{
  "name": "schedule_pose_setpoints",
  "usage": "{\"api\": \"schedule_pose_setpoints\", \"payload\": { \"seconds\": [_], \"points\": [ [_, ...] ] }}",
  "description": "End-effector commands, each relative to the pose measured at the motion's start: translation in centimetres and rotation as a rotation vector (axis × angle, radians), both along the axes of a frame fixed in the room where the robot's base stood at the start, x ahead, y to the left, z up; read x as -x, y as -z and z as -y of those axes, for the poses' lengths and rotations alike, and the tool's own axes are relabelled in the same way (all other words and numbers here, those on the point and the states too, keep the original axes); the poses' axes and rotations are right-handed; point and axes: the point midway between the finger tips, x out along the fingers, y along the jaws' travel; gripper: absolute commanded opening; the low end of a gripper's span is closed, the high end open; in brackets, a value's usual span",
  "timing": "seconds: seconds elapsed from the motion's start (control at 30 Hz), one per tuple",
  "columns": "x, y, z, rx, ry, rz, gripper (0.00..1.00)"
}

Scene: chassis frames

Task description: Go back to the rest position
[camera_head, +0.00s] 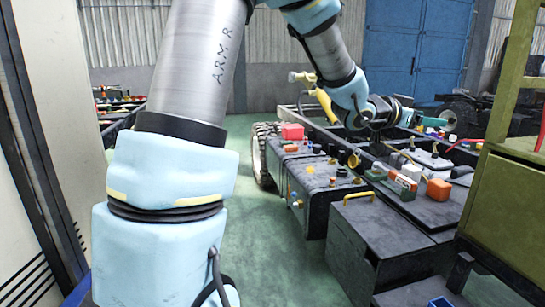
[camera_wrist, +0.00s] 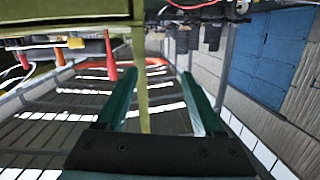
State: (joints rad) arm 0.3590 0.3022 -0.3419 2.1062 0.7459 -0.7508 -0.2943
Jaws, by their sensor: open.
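My gripper (camera_wrist: 160,73) shows in the wrist view with its two green fingers apart and nothing between them. In the head view my arm reaches up, over and forward, and its wrist end hangs above the far part of the chassis frame (camera_head: 290,112). The wrist view looks upside down, with roof beams and bright strips low in the picture.
Dark boxes and tanks (camera_head: 390,245) line the chassis, with several small coloured parts on top. A green cabinet (camera_head: 510,205) stands close at the right. A blue door (camera_head: 418,50) is in the back wall. Green floor (camera_head: 270,265) is clear left of the chassis.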

Motion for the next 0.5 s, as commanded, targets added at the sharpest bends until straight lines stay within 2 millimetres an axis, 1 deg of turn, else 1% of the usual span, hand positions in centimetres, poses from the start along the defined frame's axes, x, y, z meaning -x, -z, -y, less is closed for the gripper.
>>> {"api": "schedule_pose_setpoints", "payload": {
  "seconds": [0.17, 0.27, 0.3, 0.37, 0.4, 0.47, 0.5],
  "points": [
    [-3.1, 2.9, -5.3, -0.121, -0.172, -0.064, 0.69],
    [-4.8, 5.3, -10.0, -0.216, -0.3, -0.129, 0.69],
    [-5.3, 6.4, -12.4, -0.258, -0.362, -0.163, 0.69],
    [-5.7, 8.2, -16.3, -0.329, -0.456, -0.226, 0.69],
    [-5.7, 9.3, -19.0, -0.375, -0.52, -0.274, 0.69],
    [-5.2, 11.1, -23.0, -0.441, -0.608, -0.353, 0.69],
    [-4.6, 12.2, -25.7, -0.483, -0.665, -0.41, 0.69]
  ]
}}
